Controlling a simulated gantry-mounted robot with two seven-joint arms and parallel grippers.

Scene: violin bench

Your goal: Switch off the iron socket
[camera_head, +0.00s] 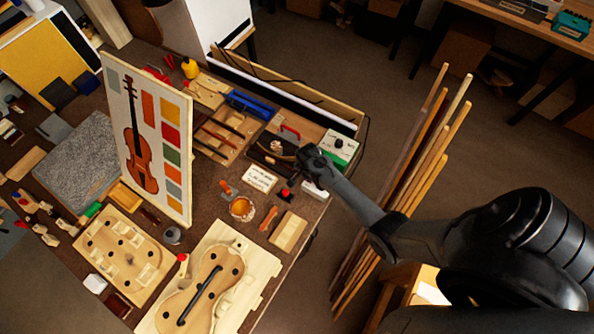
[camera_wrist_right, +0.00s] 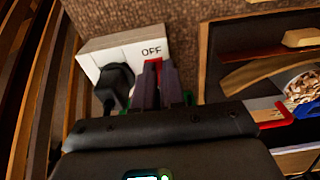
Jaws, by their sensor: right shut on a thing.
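The iron socket is a white block lettered OFF (camera_wrist_right: 125,48), with a black plug (camera_wrist_right: 114,84) in it, in the right wrist view. A red rocker switch (camera_wrist_right: 153,64) on it shows between the two dark fingers of my right gripper (camera_wrist_right: 158,84). The fingers are shut on the switch and partly hide it. In the head view my right gripper (camera_head: 295,178) is at the right edge of the bench, beside the white socket (camera_head: 314,190). My left gripper is in neither view.
A white and green box with a black knob (camera_head: 339,143) stands behind my right gripper. Wooden poles (camera_head: 415,165) stand right of the bench.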

